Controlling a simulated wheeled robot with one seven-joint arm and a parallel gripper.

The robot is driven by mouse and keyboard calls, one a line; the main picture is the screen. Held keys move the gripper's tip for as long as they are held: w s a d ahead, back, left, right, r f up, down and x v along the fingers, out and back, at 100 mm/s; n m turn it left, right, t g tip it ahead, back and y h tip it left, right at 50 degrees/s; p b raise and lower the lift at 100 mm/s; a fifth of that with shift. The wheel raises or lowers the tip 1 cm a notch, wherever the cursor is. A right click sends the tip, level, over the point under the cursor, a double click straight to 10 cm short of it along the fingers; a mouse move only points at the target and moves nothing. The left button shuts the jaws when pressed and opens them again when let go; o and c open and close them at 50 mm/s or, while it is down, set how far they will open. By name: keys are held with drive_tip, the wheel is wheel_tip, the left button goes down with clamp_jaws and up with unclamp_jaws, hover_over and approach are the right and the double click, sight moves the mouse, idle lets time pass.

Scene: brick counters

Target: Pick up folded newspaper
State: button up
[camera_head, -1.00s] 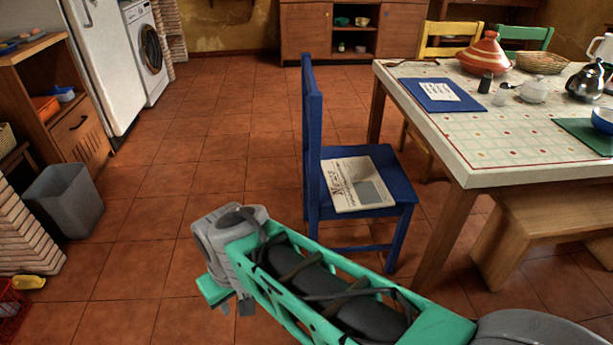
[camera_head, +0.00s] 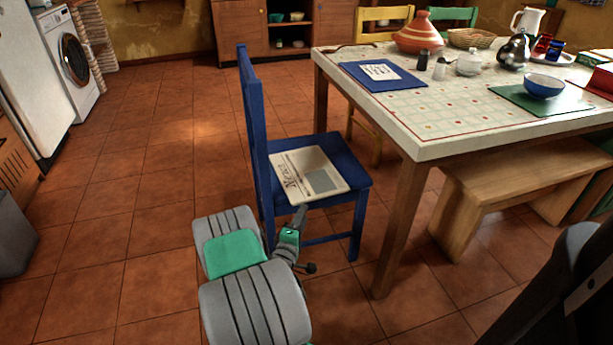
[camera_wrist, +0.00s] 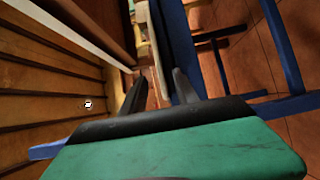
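The folded newspaper (camera_head: 292,172) lies flat on the seat of the blue chair (camera_head: 345,165), its printed heading and a grey picture facing up. Its front edge reaches the seat's near edge. My gripper (camera_head: 300,222) is at the seat's near side, by the newspaper's front edge; I cannot tell whether it touches. In the wrist view, the two dark fingers of my gripper (camera_wrist: 160,88) stand apart with a gap between them. The blue seat edge (camera_wrist: 178,45) runs just beyond them. A thin pale strip beside it may be the newspaper edge.
The dining table (camera_head: 432,146) stands right of the chair, with a blue mat, a tagine, bowls and jugs on it. A wooden bench (camera_head: 510,180) is at its near side. The chair's tall backrest (camera_head: 252,130) rises left of the newspaper. Tiled floor to the left is clear.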

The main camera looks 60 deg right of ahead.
drive_tip(key=d+b, duration=0.1)
drive_tip(key=d, duration=0.6)
drive_tip(key=shift+w+d, duration=0.3)
drive_tip(key=shift+w, duration=0.1)
clamp_jaws()
